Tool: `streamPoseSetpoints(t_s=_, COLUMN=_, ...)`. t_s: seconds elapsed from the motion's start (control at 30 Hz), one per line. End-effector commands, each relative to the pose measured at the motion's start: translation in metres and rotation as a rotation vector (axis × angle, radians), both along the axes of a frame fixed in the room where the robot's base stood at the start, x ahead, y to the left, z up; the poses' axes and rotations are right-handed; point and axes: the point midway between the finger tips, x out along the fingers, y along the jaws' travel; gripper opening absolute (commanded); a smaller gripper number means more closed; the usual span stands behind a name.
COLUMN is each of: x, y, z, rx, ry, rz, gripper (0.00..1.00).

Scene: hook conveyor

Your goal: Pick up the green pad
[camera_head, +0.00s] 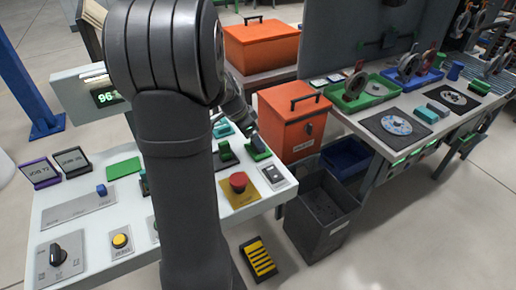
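A flat green pad (124,167) lies on the white table (140,215), left of my arm. Two smaller green pieces, one left (226,151) and one right (258,148), sit on dark bases at the table's far right. I cannot tell whether either of these is also a pad. My gripper (250,137) is small and dark in view, behind my arm, beside the right green piece. Whether it touches that piece, and whether its fingers are open or shut, I cannot tell. My arm hides the middle of the table.
A red button on a yellow plate (239,183) sits in front of the green pieces. An orange box (295,120) stands close behind them. A dark bin (321,213) stands right of the table. A second table (375,140) holds trays and discs.

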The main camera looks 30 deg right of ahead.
Motion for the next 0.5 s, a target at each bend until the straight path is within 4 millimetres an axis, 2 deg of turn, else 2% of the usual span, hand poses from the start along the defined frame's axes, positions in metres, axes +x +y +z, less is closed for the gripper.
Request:
streamPoseSetpoints(t_s=0.17, x=0.000, y=-0.004, z=-0.009, rx=0.000, ry=0.001, rz=-0.001, gripper=0.87)
streamPoseSetpoints(t_s=0.4, x=0.001, y=-0.018, z=-0.042, rx=0.001, ry=0.002, rz=-0.001, gripper=0.87)
streamPoseSetpoints(t_s=0.5, x=0.001, y=-0.021, z=-0.049, rx=0.001, ry=0.000, rz=0.000, gripper=0.87)
